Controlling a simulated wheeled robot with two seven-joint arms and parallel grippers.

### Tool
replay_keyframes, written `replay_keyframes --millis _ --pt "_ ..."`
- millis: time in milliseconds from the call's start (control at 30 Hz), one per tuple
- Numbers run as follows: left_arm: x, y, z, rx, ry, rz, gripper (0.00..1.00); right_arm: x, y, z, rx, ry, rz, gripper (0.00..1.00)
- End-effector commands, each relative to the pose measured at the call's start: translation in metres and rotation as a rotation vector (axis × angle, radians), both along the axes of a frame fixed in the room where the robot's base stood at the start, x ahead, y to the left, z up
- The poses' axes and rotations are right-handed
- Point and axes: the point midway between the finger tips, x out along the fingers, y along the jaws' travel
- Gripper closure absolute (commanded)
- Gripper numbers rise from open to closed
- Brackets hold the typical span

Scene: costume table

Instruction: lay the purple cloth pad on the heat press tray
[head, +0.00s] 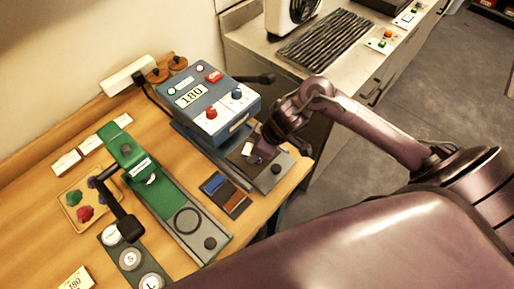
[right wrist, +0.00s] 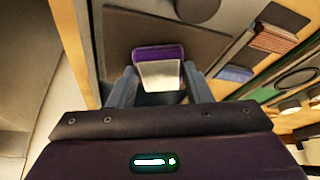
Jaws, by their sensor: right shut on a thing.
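The blue heat press (head: 210,98) stands on the wooden table, its display reading 180. Its dark heat press tray (head: 270,178) reaches out toward the table's right edge, and it also fills much of the right wrist view (right wrist: 215,45). My right gripper (head: 258,146) is low over the tray. In the right wrist view its fingers (right wrist: 160,82) are shut on the purple cloth pad (right wrist: 160,50), which has a pale piece at its near side. I cannot tell whether the pad touches the tray. My left gripper is not in view.
A green press (head: 168,196) with a black handle stands left of the tray. Blue and brown swatches (head: 226,194) lie between them. A small tray (head: 72,212) of coloured pieces is further left. A metal counter (head: 345,60) stands behind.

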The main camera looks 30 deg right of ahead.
Motion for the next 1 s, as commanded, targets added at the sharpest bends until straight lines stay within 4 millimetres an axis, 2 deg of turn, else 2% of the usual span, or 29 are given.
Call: replay_keyframes --millis 200,233,400,667,767,867,1000 --pt "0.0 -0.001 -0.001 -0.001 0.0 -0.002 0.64 0.0 0.0 -0.003 0.0 0.001 0.0 0.78" --pt "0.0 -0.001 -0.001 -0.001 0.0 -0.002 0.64 0.0 0.0 -0.003 0.0 0.001 0.0 0.54" --pt "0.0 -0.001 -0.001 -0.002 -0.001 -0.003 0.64 0.0 0.0 -0.002 0.001 0.001 0.0 0.33" --pt "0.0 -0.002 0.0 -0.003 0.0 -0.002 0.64 0.0 0.0 -0.001 0.0 0.0 0.0 0.33" --pt "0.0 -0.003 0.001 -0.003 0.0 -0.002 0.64 0.0 -0.001 0.005 0.0 -0.002 0.001 0.33" --pt "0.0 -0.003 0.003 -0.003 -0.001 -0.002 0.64 -0.004 -0.005 0.017 0.0 -0.004 0.002 0.33" --pt "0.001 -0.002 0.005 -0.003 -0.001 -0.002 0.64 -0.013 -0.013 0.044 -0.004 -0.006 0.003 0.33"
